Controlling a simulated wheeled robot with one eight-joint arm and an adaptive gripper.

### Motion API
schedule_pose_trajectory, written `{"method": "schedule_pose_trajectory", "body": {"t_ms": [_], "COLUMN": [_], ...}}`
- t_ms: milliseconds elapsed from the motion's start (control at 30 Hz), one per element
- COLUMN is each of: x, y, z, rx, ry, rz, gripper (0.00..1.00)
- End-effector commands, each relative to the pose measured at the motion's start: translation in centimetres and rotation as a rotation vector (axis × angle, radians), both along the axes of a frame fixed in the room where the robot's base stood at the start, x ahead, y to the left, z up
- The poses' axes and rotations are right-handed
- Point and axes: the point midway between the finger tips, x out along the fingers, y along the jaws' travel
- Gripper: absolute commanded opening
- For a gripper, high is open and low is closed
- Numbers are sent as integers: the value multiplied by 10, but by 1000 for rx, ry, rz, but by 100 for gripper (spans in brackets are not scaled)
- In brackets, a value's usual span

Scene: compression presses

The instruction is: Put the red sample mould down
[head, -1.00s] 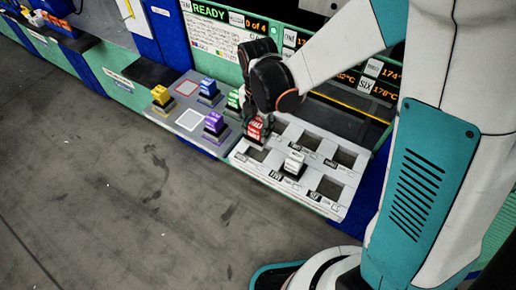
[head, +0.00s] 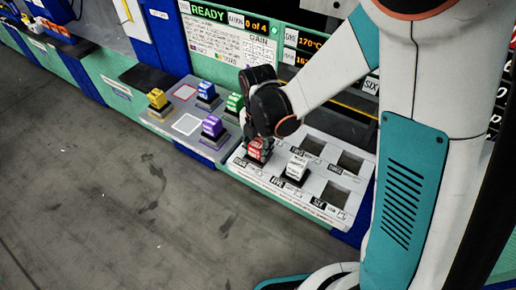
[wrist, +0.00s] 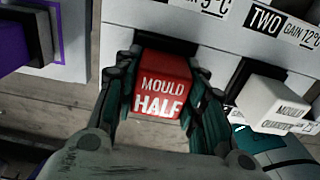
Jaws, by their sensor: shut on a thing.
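The red sample mould (head: 260,149) is a small block. In the wrist view, it (wrist: 162,85) reads "MOULD HALF" and sits between both fingers. My gripper (head: 256,138) is shut on it from above; the fingers also show in the wrist view (wrist: 160,105). The mould is at the front-left slot of the white slotted tray (head: 326,203). Its underside is hidden, so I cannot tell whether it rests in the slot or hangs just above it. A white mould (head: 297,168) stands in the front-middle slot, to the right of the red one.
A grey panel (head: 160,122) to the left holds yellow (head: 157,98), blue (head: 206,90), purple (head: 212,127) and green (head: 235,102) moulds. The front-right slot (head: 334,195) is empty. A press with display panels stands behind the tray.

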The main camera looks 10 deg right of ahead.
Motion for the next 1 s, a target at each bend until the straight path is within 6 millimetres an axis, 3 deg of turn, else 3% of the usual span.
{"method": "schedule_pose_trajectory", "body": {"t_ms": [267,300,367,767,1000], "x": [0,0,0,0,-1], "y": [0,0,0,0,0], "z": [-3,-2,-2,1,39], "rx": [0,0,0,0,0], "ry": [0,0,0,0,0], "rz": [0,0,0,0,0], "gripper": [0,47,58,58,58]}}
